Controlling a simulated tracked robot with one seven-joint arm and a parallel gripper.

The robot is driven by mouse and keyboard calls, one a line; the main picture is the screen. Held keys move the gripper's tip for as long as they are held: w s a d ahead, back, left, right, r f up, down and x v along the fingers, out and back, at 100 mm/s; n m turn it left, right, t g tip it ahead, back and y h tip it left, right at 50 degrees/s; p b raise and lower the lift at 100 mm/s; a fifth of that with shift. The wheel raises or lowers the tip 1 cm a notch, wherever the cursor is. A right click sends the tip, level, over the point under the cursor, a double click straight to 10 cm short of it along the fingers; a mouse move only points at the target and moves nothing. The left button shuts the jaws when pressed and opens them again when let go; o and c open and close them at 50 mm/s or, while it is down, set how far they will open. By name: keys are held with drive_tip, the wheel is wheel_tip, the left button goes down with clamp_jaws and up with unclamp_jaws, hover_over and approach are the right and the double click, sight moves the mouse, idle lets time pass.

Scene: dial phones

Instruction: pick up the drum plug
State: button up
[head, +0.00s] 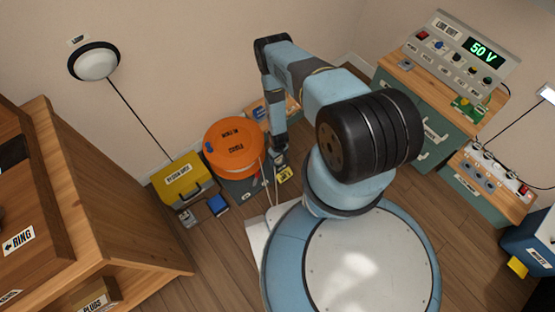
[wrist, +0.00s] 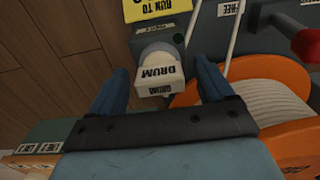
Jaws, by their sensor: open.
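The drum plug (wrist: 158,78) is a pale block with a DRUM label, at the upper middle of the wrist view. It sits at the end of a grey-green housing below a yellow tag. My gripper (wrist: 160,68) is open, with one blue finger on each side of the plug in the picture. I cannot tell whether either finger touches it. In the head view my gripper (head: 280,160) points down just right of the orange drum (head: 233,147). The plug cannot be made out there.
The orange drum (wrist: 292,85) with pale wound cord is close on the right, near a red knob (wrist: 308,45). Pale cords run beside the plug. A yellow case (head: 180,180) and small boxes stand left of the drum. Wooden floor shows at upper left in the wrist view.

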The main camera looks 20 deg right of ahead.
drive_tip(key=c, duration=1.3)
drive_tip(key=shift+o, duration=0.2)
